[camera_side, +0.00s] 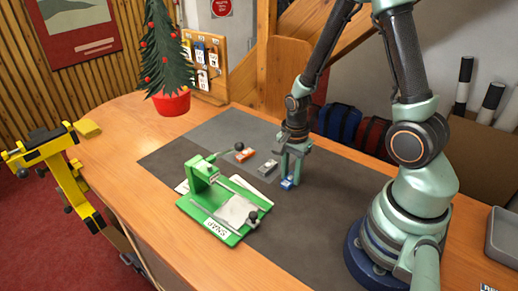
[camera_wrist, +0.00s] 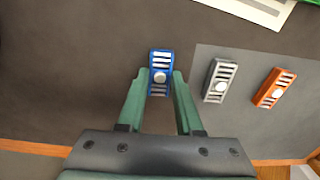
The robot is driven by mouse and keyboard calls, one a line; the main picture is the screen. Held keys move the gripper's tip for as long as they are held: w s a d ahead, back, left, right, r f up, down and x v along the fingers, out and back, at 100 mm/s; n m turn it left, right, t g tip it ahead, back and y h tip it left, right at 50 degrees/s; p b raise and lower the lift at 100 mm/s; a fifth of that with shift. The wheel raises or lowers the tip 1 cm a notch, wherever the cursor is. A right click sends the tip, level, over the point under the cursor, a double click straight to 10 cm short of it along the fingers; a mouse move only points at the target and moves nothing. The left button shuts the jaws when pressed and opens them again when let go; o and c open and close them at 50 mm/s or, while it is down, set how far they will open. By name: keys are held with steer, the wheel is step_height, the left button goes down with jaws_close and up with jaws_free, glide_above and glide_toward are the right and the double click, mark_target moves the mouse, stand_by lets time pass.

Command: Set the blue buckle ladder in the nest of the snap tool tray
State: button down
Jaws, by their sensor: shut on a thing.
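The blue buckle ladder (camera_wrist: 161,60), a small blue piece with white slots and a round white button, sits between the fingertips of my gripper (camera_wrist: 160,82) in the wrist view. In the side view my gripper (camera_side: 291,165) points down, shut on the blue buckle ladder (camera_side: 287,184), which is at or just above the dark mat; I cannot tell if it touches. The green snap tool tray (camera_side: 240,236), labelled SNAP, stands to the left of my gripper, with a pale plate, an upright green press and black-knobbed levers. Its nest is not clearly made out.
A grey buckle ladder (camera_side: 268,167) and an orange one (camera_side: 244,155) lie on the mat (camera_side: 325,215) left of my gripper. White sheets lie under the tray. A small tree (camera_side: 168,60) and a tool board (camera_side: 207,65) stand behind. The mat's right front is clear.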

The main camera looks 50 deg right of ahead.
steer(key=shift+r, duration=0.1)
stand_by(0.4)
steer(key=shift+r, duration=2.4)
steer(key=shift+r, duration=0.1)
steer(key=shift+r, duration=0.25)
step_height(320, 180, up, 16)
glide_above(236, 211)
step_height(236, 211, down, 11)
steer(key=shift+f, duration=3.55)
steer(key=shift+f, duration=0.65)
